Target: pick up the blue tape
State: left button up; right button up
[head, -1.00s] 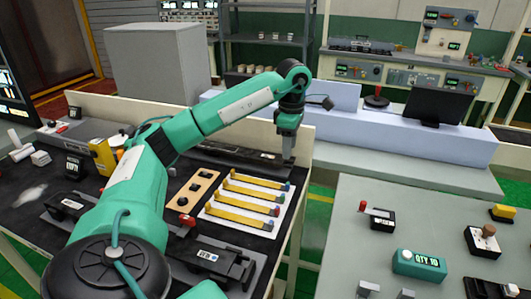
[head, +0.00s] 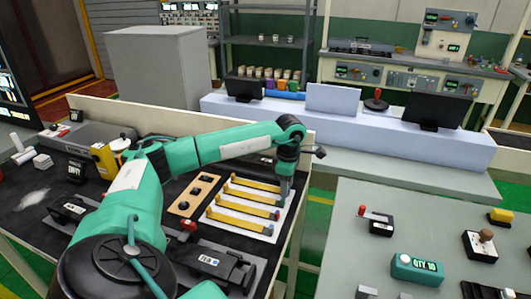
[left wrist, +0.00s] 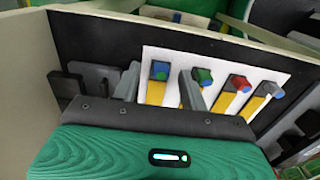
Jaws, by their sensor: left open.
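Several yellow strips with coloured ends lie side by side on a white board (head: 212,229). My left gripper (head: 286,194) is open over the far strip's right end in the head view. Its fingers (left wrist: 160,78) stand either side of the leftmost blue end; contact cannot be told. In the head view the gripper hides that end. My right gripper is out of view.
A wooden strip with black knobs (head: 193,195) lies left of the board. A black device (head: 210,262) sits at the near side. A low cream wall (head: 225,124) borders the far side. A separate grey table (head: 340,215) stands right, across a gap.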

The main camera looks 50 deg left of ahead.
pick_arm(q)
jog(key=shift+f, duration=0.15)
grip_shut()
